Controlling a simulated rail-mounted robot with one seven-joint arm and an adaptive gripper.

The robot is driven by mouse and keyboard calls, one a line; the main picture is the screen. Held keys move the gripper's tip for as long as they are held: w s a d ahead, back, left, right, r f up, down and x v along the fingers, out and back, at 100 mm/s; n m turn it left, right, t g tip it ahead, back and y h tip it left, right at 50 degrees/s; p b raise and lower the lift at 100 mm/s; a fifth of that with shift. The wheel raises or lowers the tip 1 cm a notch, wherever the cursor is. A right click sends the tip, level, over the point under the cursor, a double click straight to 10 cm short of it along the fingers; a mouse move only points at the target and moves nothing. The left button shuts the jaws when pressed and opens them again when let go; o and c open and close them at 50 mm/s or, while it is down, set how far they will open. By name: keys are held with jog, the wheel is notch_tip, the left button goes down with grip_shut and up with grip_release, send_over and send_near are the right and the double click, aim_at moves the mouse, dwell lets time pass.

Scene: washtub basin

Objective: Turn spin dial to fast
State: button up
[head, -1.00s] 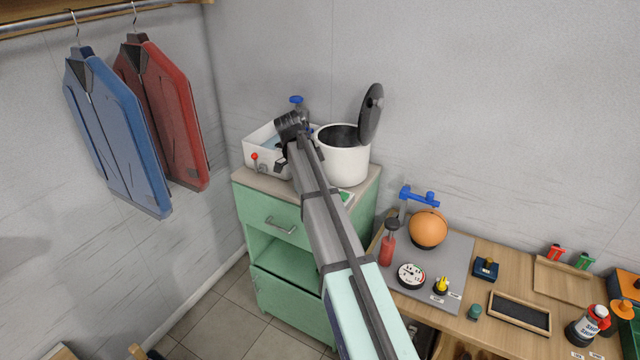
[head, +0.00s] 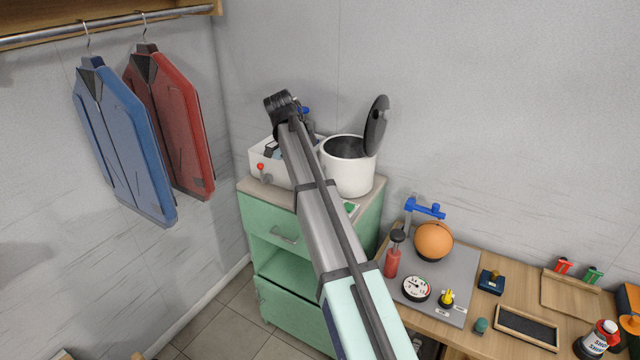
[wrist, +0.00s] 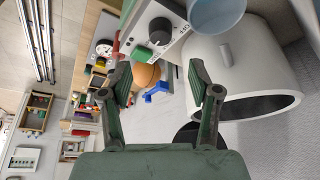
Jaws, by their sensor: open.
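A dark round dial (wrist: 160,29) with a pale pointer mark sits on a white panel (wrist: 172,12) at the top of the wrist view. Lettering is printed beside it, but I cannot read the setting. A green knob (wrist: 142,53) is on the same panel, nearer my gripper. My gripper (wrist: 160,92) is open and empty. The dial and green knob appear between and beyond its fingertips, apart from them. In the head view my arm hides the dial and most of the panel.
The white drum (head: 348,175) with its dark lid (head: 376,125) raised stands close to the panel. A white basin (head: 257,160) with a red-knobbed lever is to its left on the green cabinet (head: 290,310). The workbench at right holds an orange ball (head: 433,241) and gauge (head: 416,288).

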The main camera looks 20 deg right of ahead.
jog(key=shift+v, duration=1.25)
